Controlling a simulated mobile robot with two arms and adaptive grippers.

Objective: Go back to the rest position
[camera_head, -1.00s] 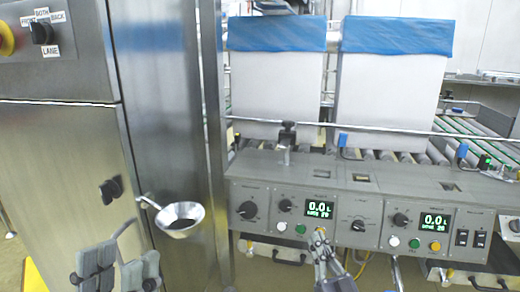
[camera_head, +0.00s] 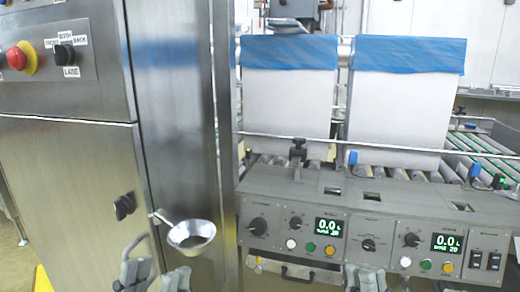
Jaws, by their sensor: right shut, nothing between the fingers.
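My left gripper (camera_head: 155,277) shows at the bottom edge of the head view, below the metal funnel cup. Its two grey fingers stand apart with a gap between them, and it looks empty. My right gripper (camera_head: 366,277) is at the bottom edge, in front of the lower part of the control panel (camera_head: 330,195). It is shut with nothing in it. Both grippers are cut off by the frame, and most of both arms is out of view.
A metal funnel cup (camera_head: 191,235) sticks out from the steel cabinet (camera_head: 75,190) at the left. A red emergency button (camera_head: 17,58) is on the cabinet. Two white boxes with blue liners (camera_head: 290,100) (camera_head: 405,110) stand on the roller conveyor behind the panel.

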